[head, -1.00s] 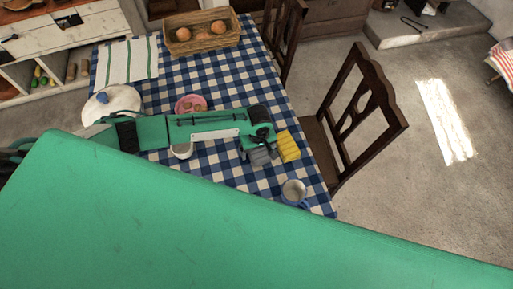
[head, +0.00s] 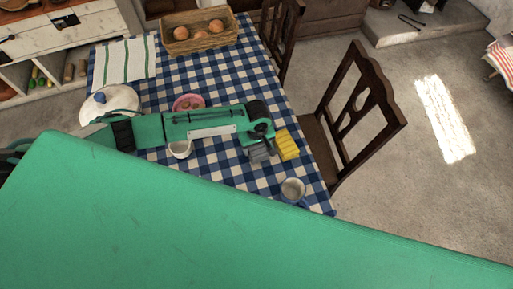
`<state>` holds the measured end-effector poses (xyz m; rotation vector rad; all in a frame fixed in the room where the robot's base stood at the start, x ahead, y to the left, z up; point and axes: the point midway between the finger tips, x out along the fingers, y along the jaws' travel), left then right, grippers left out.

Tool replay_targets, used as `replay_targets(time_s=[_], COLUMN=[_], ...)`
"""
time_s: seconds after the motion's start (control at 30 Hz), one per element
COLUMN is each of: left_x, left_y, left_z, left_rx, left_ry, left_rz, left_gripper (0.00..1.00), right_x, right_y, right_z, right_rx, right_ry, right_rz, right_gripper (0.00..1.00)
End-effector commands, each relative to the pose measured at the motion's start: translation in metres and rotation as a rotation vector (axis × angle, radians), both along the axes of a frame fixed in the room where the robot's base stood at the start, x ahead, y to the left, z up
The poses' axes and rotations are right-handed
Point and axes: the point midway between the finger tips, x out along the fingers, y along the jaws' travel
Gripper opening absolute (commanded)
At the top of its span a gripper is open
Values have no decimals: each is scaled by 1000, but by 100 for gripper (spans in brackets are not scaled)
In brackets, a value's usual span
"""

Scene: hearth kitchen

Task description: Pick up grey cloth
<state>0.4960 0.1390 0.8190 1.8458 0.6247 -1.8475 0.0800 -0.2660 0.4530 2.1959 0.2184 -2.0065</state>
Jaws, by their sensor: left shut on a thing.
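The grey cloth (head: 261,153) is a small folded piece near the right edge of the table, just left of a yellow cloth (head: 287,145). My left gripper (head: 262,141) is right above the grey cloth and shut on it. The gripper hides the cloth's upper part, and I cannot tell whether the cloth is clear of the tabletop. My right gripper is not in view.
The table has a blue checked tablecloth (head: 232,178). On it are a mug (head: 291,189), a white cup (head: 180,150), a pink plate (head: 187,99), a white plate (head: 120,98), a basket (head: 176,47) and a striped towel (head: 124,60). A chair (head: 352,115) stands at right.

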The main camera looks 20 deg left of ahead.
Motion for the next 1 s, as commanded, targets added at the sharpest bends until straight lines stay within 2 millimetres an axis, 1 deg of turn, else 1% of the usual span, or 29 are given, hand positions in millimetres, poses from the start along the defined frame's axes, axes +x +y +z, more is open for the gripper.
replay_targets(time_s=[0.07,0.17,0.3,0.4,0.5,0.6,0.7,0.8,1.0], left_x=[0,1,1,1,1,1,1,1,0], left_y=[0,-1,-1,-1,-1,0,-1,0,0], left_z=[12,37,81,111,136,156,171,180,185], left_rx=[-3,-3,-4,-4,-3,-2,-3,-1,1], left_ry=[-3,-4,-5,-7,-6,-4,-3,-2,-1], left_rz=[-1,-1,-2,-1,-1,-1,0,0,0], left_gripper=[39,39,39,39,39,39,39,39,39], right_x=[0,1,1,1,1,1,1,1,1], right_y=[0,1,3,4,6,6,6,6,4], right_z=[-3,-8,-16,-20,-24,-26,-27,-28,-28], right_rx=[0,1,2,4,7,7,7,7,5], right_ry=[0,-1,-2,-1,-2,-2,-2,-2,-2], right_rz=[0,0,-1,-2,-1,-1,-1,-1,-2], right_gripper=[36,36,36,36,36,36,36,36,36])
